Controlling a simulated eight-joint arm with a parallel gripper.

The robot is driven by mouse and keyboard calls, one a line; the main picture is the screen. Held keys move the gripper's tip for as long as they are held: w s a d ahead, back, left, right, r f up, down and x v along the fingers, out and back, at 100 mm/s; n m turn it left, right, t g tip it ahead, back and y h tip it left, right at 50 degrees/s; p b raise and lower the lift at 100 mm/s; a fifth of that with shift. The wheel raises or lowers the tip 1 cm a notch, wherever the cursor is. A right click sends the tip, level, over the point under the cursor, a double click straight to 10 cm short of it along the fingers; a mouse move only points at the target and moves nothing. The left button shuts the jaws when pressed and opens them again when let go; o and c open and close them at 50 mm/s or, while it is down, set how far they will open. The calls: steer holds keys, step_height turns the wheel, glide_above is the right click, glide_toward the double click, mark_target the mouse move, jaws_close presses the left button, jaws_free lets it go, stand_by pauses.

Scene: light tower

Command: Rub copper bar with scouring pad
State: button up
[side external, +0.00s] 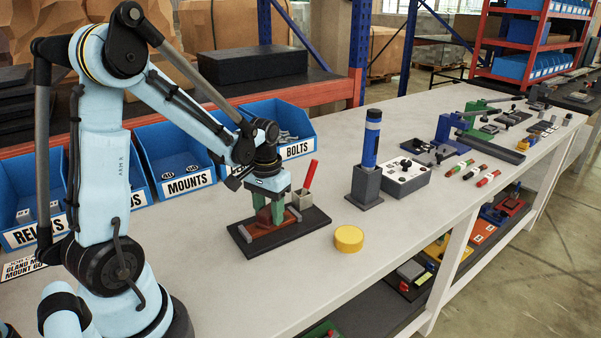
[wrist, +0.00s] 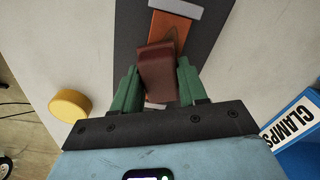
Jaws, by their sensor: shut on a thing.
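A copper bar (wrist: 168,32) lies on a dark base plate (side external: 310,222). In the wrist view it runs away from my gripper, under a grey piece (wrist: 177,7) at its far end. A maroon scouring pad (wrist: 157,72) is between the green fingers of my gripper (wrist: 157,88), which are shut on it. The pad covers the near part of the bar. In the side view my gripper (side external: 268,212) points down over the plate, low on the bar. Whether the pad touches the bar cannot be told for certain.
A red stick (side external: 311,174) leans in a grey holder (side external: 302,199) on the plate. A yellow round puck (side external: 348,238) lies just right of the plate. A blue cylinder (side external: 371,138) stands in a dark block beyond. Blue bins (side external: 175,158) line the back.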

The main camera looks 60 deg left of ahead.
mark_target(291, 215)
steer(key=shift+w+f, duration=0.15)
steer(key=shift+w, duration=1.6)
steer(key=shift+w+d, duration=0.1)
steer(key=shift+w, duration=0.65)
jaws_close()
steer(key=shift+w, duration=0.45)
